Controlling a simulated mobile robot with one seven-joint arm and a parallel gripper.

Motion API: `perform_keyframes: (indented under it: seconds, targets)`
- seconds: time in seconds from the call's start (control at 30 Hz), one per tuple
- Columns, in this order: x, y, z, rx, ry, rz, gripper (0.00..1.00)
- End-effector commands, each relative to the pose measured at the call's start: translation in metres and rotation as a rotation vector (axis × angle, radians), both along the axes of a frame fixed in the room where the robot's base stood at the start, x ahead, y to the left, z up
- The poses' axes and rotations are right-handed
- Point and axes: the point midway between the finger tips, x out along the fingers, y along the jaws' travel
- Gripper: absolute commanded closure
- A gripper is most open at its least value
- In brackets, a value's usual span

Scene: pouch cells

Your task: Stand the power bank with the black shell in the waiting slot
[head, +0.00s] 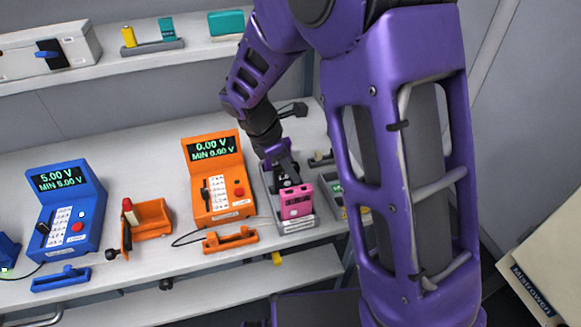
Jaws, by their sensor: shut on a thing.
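My gripper (284,168) points down over a grey tray (297,226) near the bench's front edge. It is shut on a small dark thing (289,182) that looks like the power bank with the black shell; the fingers and arm partly hide it. A pink power bank (297,202) stands in the front of the same tray, just in front of the dark thing. I cannot tell whether the dark thing touches the tray or the pink one. The tray's front label is too small to read, and I cannot pick out the waiting slot.
An orange tester (216,180) reading 0.00 V stands left of the tray, with an orange holder (230,239) before it. A blue tester (66,212) reads 5.00 V. An orange clamp (148,219) sits between the testers. Another tray (340,200) is partly hidden by my arm.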

Motion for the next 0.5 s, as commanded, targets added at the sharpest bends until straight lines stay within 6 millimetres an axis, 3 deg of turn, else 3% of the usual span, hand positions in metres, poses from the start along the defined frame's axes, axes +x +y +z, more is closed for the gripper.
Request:
perform_keyframes:
  seconds: [0.37, 0.4, 0.5]
  targets:
    - [-0.0001, -0.0001, -0.0090, 0.000, 0.000, 0.000, 1.00]
    - [0.0000, 0.0000, -0.0081, 0.000, 0.000, 0.000, 0.67]
    - [0.0000, 0.0000, -0.0079, 0.000, 0.000, 0.000, 0.49]
